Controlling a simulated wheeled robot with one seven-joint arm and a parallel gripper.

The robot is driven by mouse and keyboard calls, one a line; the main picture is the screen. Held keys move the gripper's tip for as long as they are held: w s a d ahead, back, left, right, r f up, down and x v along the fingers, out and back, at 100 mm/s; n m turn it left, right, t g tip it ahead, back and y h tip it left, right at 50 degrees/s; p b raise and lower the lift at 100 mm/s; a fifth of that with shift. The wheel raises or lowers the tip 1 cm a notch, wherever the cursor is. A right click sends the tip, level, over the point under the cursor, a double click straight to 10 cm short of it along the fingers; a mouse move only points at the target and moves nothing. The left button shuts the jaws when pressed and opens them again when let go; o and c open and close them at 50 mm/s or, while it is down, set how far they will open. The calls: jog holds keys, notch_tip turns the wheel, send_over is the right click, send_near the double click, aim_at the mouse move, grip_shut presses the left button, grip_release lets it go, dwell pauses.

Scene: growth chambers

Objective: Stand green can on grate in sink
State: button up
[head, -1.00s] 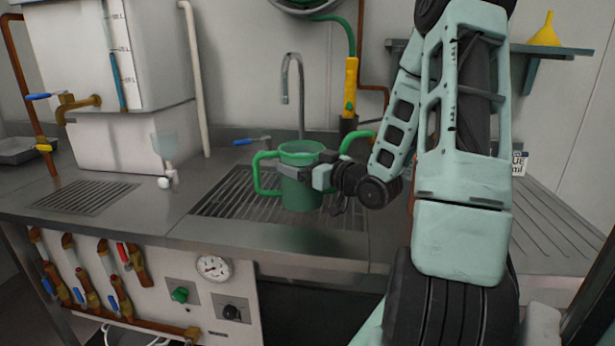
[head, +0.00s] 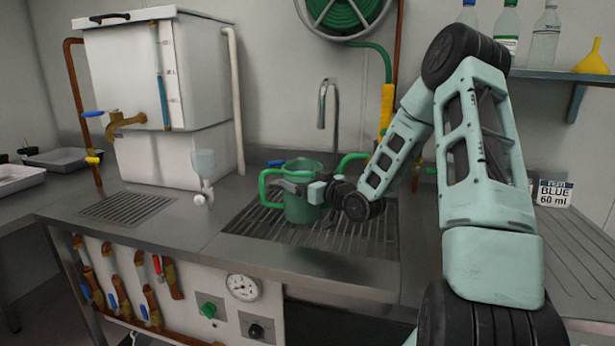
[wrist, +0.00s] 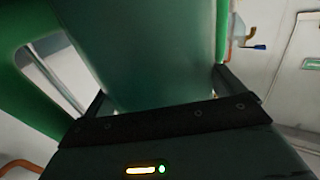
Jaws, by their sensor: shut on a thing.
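The green can (head: 302,208), with a loop handle on its left and a spout on its right, is upright over the slatted grate (head: 375,228) in the sink. Its base appears at the grate; whether it touches cannot be told. My gripper (head: 305,190) is shut on the can's body from the right side. In the wrist view the green can (wrist: 155,50) fills the space between the fingers.
The tap (head: 323,105) rises behind the can. A white tank (head: 165,95) and a small clear funnel-shaped vessel (head: 203,165) stand to the left. The ribbed drainboard (head: 575,250) is clear.

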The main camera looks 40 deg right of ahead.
jog(key=shift+f, duration=0.85)
jog(key=shift+f, duration=0.1)
jog(key=o, duration=1.7)
jog(key=shift+f, duration=0.15)
jog(key=shift+r, duration=0.25)
jog(key=s+b, duration=0.1)
jog(key=s, duration=0.6)
jog(key=shift+s, duration=0.25)
jog(key=shift+f, duration=0.1)
